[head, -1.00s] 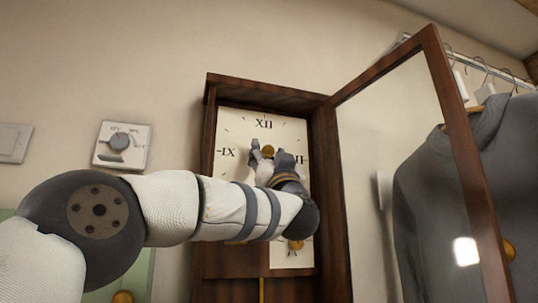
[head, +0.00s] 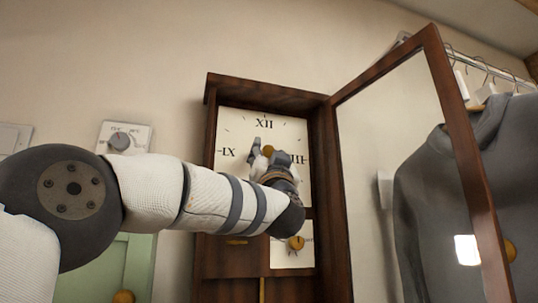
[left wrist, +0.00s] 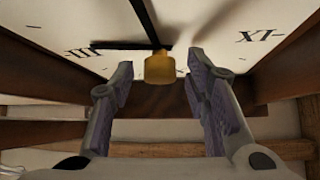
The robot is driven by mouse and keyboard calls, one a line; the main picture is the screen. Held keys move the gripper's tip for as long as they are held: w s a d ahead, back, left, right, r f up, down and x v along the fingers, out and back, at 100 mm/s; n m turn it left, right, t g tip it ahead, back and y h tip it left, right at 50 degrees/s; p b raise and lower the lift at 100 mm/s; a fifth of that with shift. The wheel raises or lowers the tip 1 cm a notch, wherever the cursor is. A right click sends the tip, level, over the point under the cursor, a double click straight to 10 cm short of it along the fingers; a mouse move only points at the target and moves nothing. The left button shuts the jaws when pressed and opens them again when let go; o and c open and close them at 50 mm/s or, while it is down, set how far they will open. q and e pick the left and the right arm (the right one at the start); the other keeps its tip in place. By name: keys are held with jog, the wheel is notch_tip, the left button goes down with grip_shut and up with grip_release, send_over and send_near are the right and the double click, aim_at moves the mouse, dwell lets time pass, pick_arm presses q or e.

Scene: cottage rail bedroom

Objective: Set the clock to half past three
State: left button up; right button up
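The wall clock's white face (head: 235,125) has Roman numerals inside a dark wooden case (head: 212,130). Its glass door (head: 455,120) stands open to the right. A brass knob (left wrist: 160,68) sits at the face's centre. The left wrist view shows the face upside down. One dark hand (left wrist: 115,45) points left towards III; the other hand (left wrist: 142,20) points up and slightly left, its far end cut off. My left gripper (left wrist: 160,75) is open, its fingertips on either side of the knob with visible gaps. In the head view it covers much of the face's middle and lower part.
A lower white panel (head: 280,260) with a brass piece (head: 296,243) lies beneath the face. A wall thermostat-like dial (head: 120,140) is left of the clock, partly behind my arm. A grey garment (head: 430,200) hangs at right behind the open door.

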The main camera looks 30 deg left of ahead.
pick_arm(q)
jog(key=v, duration=1.2)
